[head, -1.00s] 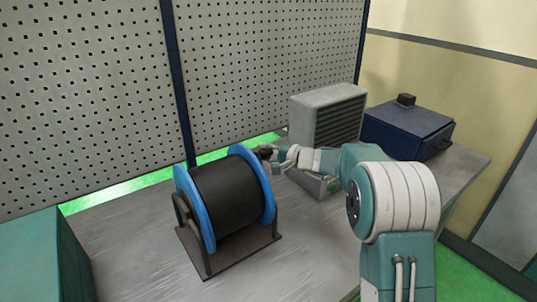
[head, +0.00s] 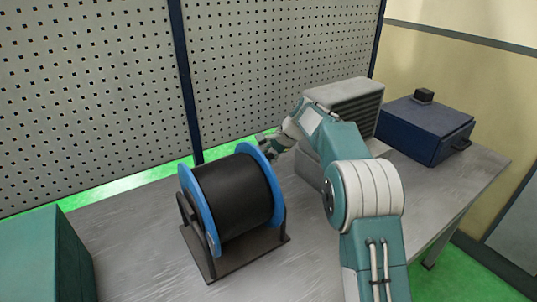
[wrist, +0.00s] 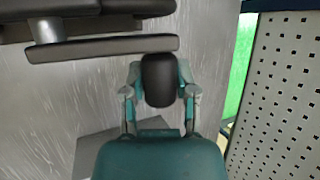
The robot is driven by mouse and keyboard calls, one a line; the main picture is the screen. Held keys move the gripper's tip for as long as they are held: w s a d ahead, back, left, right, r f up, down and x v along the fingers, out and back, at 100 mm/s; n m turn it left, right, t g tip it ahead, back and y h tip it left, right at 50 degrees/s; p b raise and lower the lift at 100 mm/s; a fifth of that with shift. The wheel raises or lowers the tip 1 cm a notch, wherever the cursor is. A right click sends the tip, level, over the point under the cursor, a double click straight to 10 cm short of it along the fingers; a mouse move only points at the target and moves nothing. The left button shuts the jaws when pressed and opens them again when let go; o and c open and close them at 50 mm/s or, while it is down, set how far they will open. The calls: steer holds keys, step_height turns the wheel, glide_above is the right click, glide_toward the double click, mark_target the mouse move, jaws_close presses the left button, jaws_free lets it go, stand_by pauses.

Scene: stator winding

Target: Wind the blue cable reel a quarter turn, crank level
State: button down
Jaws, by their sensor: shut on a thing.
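The cable reel has blue flanges (head: 199,213) and a black drum (head: 232,197), and stands on a dark stand (head: 250,255) on the bench. My gripper (head: 268,143) is beside the right flange, partly hidden by it. In the wrist view its two fingers (wrist: 160,82) are shut on the black crank knob (wrist: 161,72). The dark crank arm (wrist: 105,47) runs from a silver shaft (wrist: 45,28) to the knob, across the picture. The crank is hidden in the head view, so I cannot tell exactly how level it is.
A grey vented box (head: 345,97) stands close behind my forearm. A blue case (head: 420,130) is at the right of the bench (head: 140,245). A perforated panel (head: 90,90) stands behind. A teal box (head: 45,255) is at front left.

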steer(key=shift+a+f+m+g+h, duration=0.15)
steer(key=shift+f+g+h, duration=0.2)
steer(key=shift+f+g, duration=0.2)
steer(key=shift+a+f+m+g+h, duration=0.1)
steer(key=shift+f+m+g+h, duration=0.05)
steer(key=shift+f+g+h, duration=0.35)
steer(key=shift+r, duration=0.1)
steer(key=shift+c, duration=1.9)
jaws_free()
steer(key=shift+w, duration=0.1)
steer(key=shift+a, duration=0.1)
steer(key=shift+d+r, duration=0.1)
steer(key=shift+d, duration=0.1)
